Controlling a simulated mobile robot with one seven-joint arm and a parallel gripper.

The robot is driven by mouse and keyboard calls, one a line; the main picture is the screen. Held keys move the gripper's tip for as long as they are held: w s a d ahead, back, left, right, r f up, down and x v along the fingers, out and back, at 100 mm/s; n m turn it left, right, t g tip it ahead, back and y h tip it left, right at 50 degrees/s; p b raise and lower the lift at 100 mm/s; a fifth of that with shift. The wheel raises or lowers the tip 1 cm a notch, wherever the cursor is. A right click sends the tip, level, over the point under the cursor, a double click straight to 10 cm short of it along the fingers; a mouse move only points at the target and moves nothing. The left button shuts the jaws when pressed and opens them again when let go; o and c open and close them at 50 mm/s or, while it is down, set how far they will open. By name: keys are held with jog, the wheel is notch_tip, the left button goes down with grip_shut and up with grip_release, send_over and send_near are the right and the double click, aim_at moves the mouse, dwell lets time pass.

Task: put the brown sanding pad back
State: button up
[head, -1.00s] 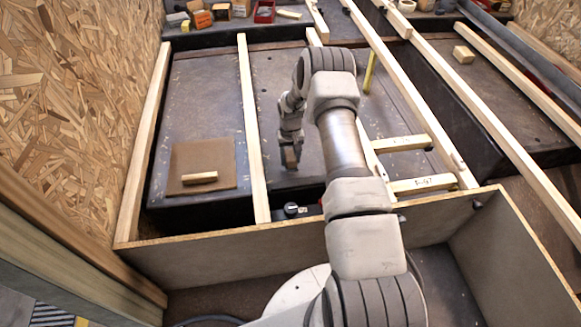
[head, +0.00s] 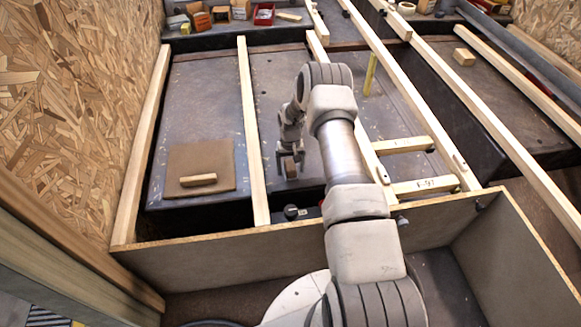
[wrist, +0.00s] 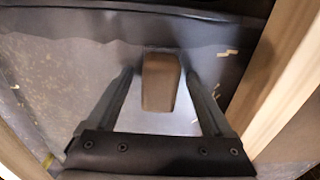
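The brown sanding pad (wrist: 160,82) is a small brown block. In the wrist view it lies between the two fingers of my gripper (wrist: 158,78), with a gap on each side. In the head view my gripper (head: 290,164) is low over the dark grey surface between two wooden rails, fingers parted, with the pad (head: 291,170) between and below them. The pad appears to rest on the surface, though its underside is hidden.
Pale wooden rails (head: 252,130) flank the gripper; another rail (wrist: 280,75) is close on the right in the wrist view. A brown board with a wooden handle (head: 198,180) lies on the left. A dark round item (head: 291,211) sits near the front plank (head: 240,236).

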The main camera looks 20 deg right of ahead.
notch_tip(320, 180, up, 12)
jog(key=p, duration=0.4)
notch_tip(320, 180, up, 14)
jog(key=t, duration=0.1)
send_over(290, 164)
jog(key=a, duration=0.2)
jog(key=s+a+r+n+t, duration=0.15)
jog(key=s+r, duration=0.25)
jog(key=r, duration=0.4)
jog(key=s+a+r, duration=0.2)
jog(key=s+r, duration=0.2)
jog(key=r, duration=0.4)
jog(key=s+a+r+t, duration=0.2)
jog(key=s+a+r, duration=0.2)
jog(key=s+r, duration=0.7)
jog(key=s+a+t, duration=0.1)
jog(key=s+a, duration=0.1)
jog(key=s, duration=1.3)
jog(key=shift+s+a+f+n, duration=0.15)
jog(key=shift+f+n, duration=0.05)
jog(key=shift+n, duration=0.25)
notch_tip(290, 164, up, 25)
jog(key=p, duration=2.4)
jog(key=shift+f+p, duration=0.15)
jog(key=shift+p, duration=0.25)
